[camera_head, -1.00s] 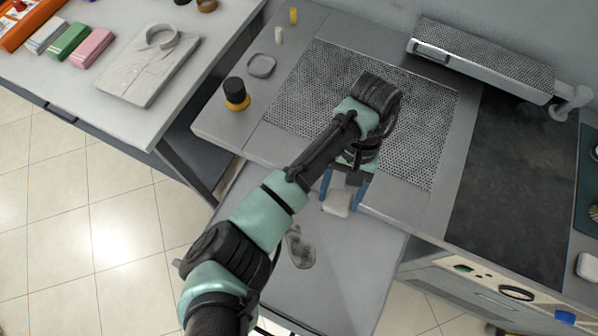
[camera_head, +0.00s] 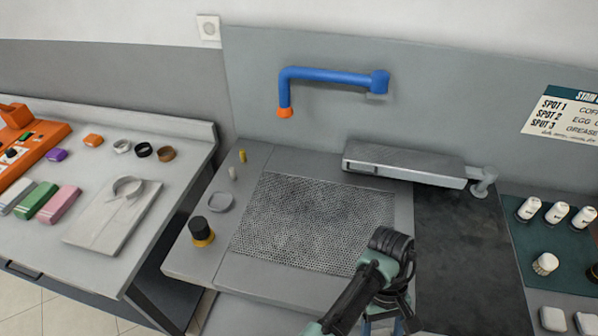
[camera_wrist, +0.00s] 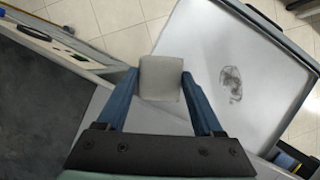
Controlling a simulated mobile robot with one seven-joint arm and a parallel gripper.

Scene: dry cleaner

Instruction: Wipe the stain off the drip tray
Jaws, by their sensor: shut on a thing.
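My gripper (camera_wrist: 160,88) is shut on a pale grey block-shaped pad (camera_wrist: 161,72), held between its two blue fingers in the wrist view. The drip tray (camera_wrist: 190,45) is a smooth grey sheet with a raised rim at the right of the wrist view. A dark, smudgy stain (camera_wrist: 232,84) lies on it, to the right of the pad and apart from it in the picture. In the head view my gripper (camera_head: 390,326) is at the bottom edge, partly cut off. The stain is out of view there.
A perforated work surface (camera_head: 310,215) lies behind my arm, with a dark-capped yellow pot (camera_head: 201,232) at its left. A hinged grey arm (camera_head: 405,165) stands behind. Bottles (camera_head: 556,212) and pale pads (camera_head: 553,319) are at right.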

